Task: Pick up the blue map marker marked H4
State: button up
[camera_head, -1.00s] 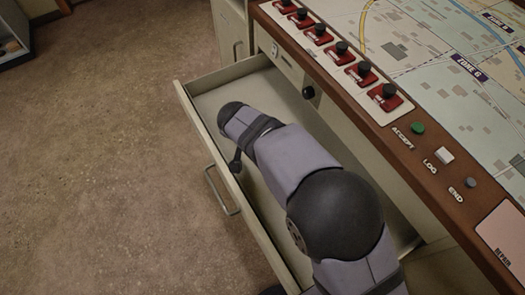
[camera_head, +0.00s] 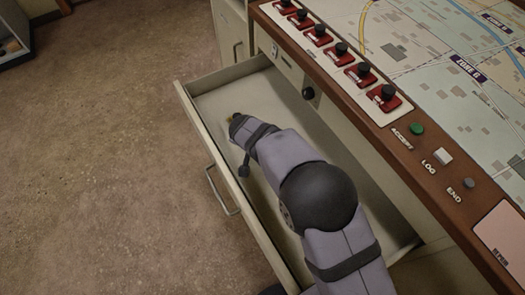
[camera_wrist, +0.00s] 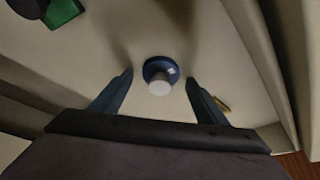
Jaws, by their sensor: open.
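In the wrist view a round blue map marker (camera_wrist: 154,66) with a pale knob lies on the drawer floor. It has a small white patch whose lettering is too small to read. My gripper (camera_wrist: 158,79) is open, with one finger on each side of the marker in the picture. I see no finger touching it, and the height gap is hard to tell.
The open drawer (camera_head: 258,233) has raised walls around the arm. In the wrist view a green object (camera_wrist: 63,11) beside a dark shape lies at upper left, and a small yellowish piece (camera_wrist: 222,105) lies right of the right finger. The console edge (camera_head: 340,88) overhangs the drawer's right side.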

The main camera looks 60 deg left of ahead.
jog(key=c, duration=1.2)
jog(key=shift+o, duration=0.2)
jog(key=shift+r, duration=0.1)
notch_tip(320, 180, up, 10)
